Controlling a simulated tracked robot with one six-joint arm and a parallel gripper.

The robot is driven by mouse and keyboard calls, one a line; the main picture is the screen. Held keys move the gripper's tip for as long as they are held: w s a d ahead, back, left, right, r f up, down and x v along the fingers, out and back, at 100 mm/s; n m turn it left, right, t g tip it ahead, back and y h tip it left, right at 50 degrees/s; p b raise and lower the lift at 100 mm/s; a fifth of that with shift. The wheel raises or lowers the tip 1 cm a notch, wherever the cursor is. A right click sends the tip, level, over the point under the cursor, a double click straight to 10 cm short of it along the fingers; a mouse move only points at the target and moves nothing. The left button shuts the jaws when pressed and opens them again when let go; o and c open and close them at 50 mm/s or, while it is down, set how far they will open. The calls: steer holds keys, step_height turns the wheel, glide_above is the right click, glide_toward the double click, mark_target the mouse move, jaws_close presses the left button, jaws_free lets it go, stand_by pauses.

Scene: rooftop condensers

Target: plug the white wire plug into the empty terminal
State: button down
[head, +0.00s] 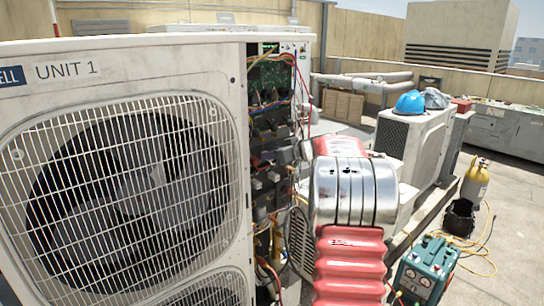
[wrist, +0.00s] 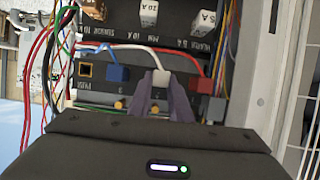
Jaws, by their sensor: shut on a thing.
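My gripper (wrist: 161,88) reaches up into the open electrical panel in the wrist view, its two purple-grey fingers shut on the white wire plug (wrist: 160,78). The plug is small and pale between the fingertips, in front of the terminal row. A blue plug (wrist: 118,73) sits to its left and a red plug (wrist: 203,84) to its right. A gold-rimmed square opening (wrist: 85,70) at the left end of the row looks empty. The fingers hide what lies directly behind the plug; I cannot tell whether it touches a terminal.
Red, green and black wires (wrist: 45,70) hang left of the row. White blocks (wrist: 148,14) stand above it. A pale panel wall (wrist: 252,60) bounds the right. In the head view, the UNIT 1 condenser (head: 120,60) stands close at left.

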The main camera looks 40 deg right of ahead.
steer(key=shift+w, duration=0.1)
steer(key=c, duration=1.5)
jaws_free()
steer(key=shift+c, duration=0.2)
steer(key=v, duration=1.3)
steer(key=shift+s, duration=0.35)
